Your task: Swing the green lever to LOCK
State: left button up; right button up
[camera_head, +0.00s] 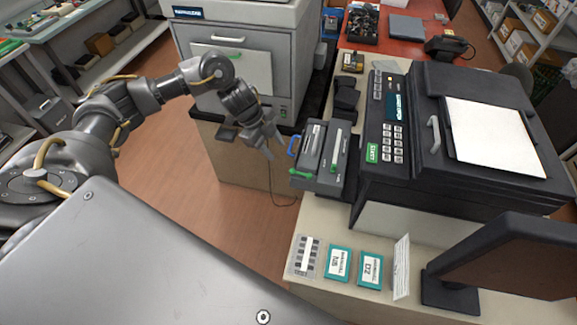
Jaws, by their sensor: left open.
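The green lever (301,173) sticks out to the left at the near left corner of a dark grey toner cartridge unit (325,178). The unit lies on the counter's left edge, left of the black copier, and has a blue handle (294,146) on its left side. LOCK lettering is too small to read. My left gripper (275,149) is open and empty, just left of the blue handle and above and left of the green lever, apart from the lever in the picture. My right gripper is not in view.
The black copier (404,178) stands right of the unit. A grey printer (270,40) stands behind my left arm. Teal cards (338,263), a striped card (304,256) and a standing white card (401,267) are on the near counter. A dark screen (510,258) stands at the right.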

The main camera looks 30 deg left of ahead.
aim_at(291, 169)
pick_arm(q)
jog(key=p+x, duration=0.2)
jog(key=x, duration=0.7)
jog(key=shift+w+d+f+p, duration=0.1)
jog(key=shift+d+f+p, duration=0.2)
jog(key=shift+p, duration=0.1)
jog(key=shift+d+f, duration=0.1)
jog(key=shift+f, duration=0.45)
jog(key=shift+w, duration=0.1)
grip_shut()
